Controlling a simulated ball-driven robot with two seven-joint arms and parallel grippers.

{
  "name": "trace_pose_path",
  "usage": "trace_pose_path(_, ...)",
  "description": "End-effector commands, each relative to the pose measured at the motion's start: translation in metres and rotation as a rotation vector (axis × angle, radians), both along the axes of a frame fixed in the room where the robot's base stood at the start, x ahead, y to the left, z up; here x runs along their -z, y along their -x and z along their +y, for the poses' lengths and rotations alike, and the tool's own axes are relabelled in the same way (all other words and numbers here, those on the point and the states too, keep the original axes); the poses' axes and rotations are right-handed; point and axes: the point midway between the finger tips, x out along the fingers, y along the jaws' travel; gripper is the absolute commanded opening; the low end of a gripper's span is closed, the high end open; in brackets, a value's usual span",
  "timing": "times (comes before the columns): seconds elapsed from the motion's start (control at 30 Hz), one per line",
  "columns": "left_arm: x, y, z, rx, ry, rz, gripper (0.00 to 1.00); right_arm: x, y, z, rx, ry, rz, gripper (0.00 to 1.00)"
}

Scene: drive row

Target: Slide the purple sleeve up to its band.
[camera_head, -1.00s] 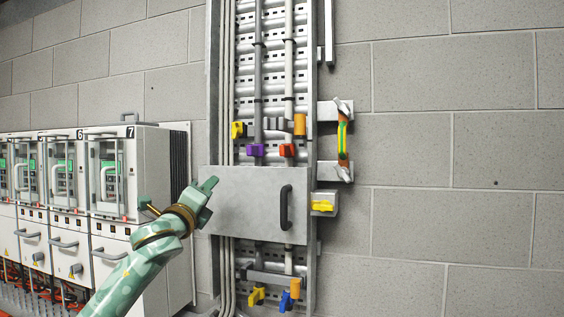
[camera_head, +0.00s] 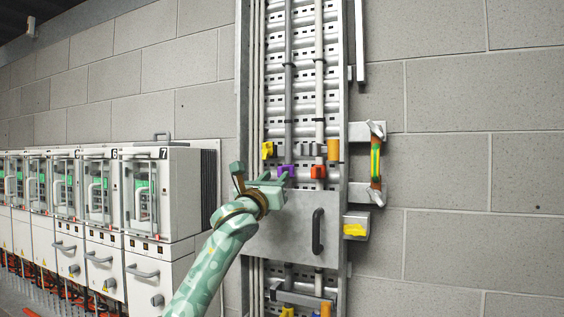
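The purple sleeve (camera_head: 287,170) is on the left of two grey vertical pipes in the wall tray. Dark bands ring this pipe higher up, the nearer one (camera_head: 289,121) a little above the sleeve. My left gripper (camera_head: 276,177) comes in from the lower left. Its fingertips are at the sleeve's lower left and overlap its lower edge in the picture. I cannot tell whether they touch it, nor how wide the fingers stand apart. My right gripper is not in view.
A red sleeve (camera_head: 318,172) is close by on the right pipe. A yellow piece (camera_head: 268,150) and an orange cylinder (camera_head: 334,150) flank the pipes above. A grey panel with a dark handle (camera_head: 318,231) covers the tray below. Numbered cabinets (camera_head: 165,195) stand at left.

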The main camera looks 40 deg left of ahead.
Motion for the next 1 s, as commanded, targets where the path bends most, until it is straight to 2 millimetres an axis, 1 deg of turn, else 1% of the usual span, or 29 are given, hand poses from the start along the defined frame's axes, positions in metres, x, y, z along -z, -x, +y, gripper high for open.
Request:
trace_pose_path(0.03, -0.009, -0.011, 0.003, 0.001, 0.006, 0.000, 0.36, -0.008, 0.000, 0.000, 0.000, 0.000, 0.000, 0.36)
trace_pose_path(0.1, -0.014, -0.023, 0.007, 0.001, 0.005, -0.001, 0.36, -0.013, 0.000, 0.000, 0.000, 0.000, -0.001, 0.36)
trace_pose_path(0.2, -0.019, -0.036, 0.012, 0.000, 0.003, -0.001, 0.36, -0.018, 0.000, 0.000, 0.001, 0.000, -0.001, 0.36)
trace_pose_path(0.3, -0.021, -0.045, 0.014, 0.001, 0.002, -0.001, 0.36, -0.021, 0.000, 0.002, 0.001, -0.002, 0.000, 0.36)
trace_pose_path(0.43, -0.022, -0.049, 0.015, 0.001, -0.001, -0.001, 0.36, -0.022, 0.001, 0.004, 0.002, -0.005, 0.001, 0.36)
trace_pose_path(0.67, -0.021, -0.050, 0.015, 0.001, -0.001, -0.001, 0.36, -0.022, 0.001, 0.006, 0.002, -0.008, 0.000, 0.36)
trace_pose_path(0.77, -0.021, -0.050, 0.015, 0.001, 0.000, 0.000, 0.11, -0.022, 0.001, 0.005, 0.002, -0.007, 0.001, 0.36)
trace_pose_path(0.8, -0.021, -0.049, 0.016, 0.001, 0.000, 0.000, 0.00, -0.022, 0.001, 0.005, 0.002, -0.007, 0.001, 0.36)
trace_pose_path(0.93, -0.021, -0.049, 0.015, 0.001, 0.000, 0.000, 0.00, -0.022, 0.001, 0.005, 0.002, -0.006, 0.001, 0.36)
trace_pose_path(1.0, -0.024, -0.049, 0.016, 0.000, -0.001, -0.001, 0.00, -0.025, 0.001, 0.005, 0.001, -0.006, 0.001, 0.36)
